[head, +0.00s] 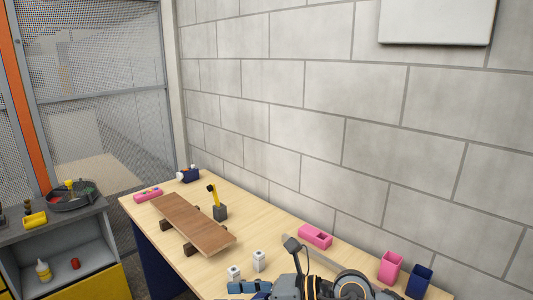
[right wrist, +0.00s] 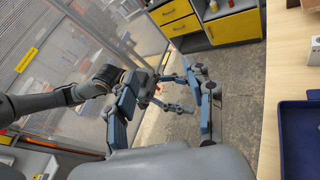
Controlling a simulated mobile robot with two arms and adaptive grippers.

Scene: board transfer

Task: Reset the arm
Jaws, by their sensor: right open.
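The brown wooden board (head: 194,222) lies on dark support blocks (head: 190,249) on the light wooden table (head: 150,222) in the head view. My right arm shows at the bottom edge of the head view, with the blue fingers of my right gripper (head: 250,287) partly cut off. In the right wrist view my right gripper (right wrist: 167,106) has its two blue fingers spread, with nothing held between them. Beyond them another grey arm with a smaller blue gripper (right wrist: 172,92) appears to be my left one; its jaw state is unclear. My left gripper is outside the head view.
Around the board are a black-and-yellow tool in a dark holder (head: 220,212), white blocks (head: 259,260), a pink box (head: 315,236), and pink (head: 391,266) and blue (head: 419,281) cups. A grey cabinet (head: 60,250) stands left. The brick wall borders the table.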

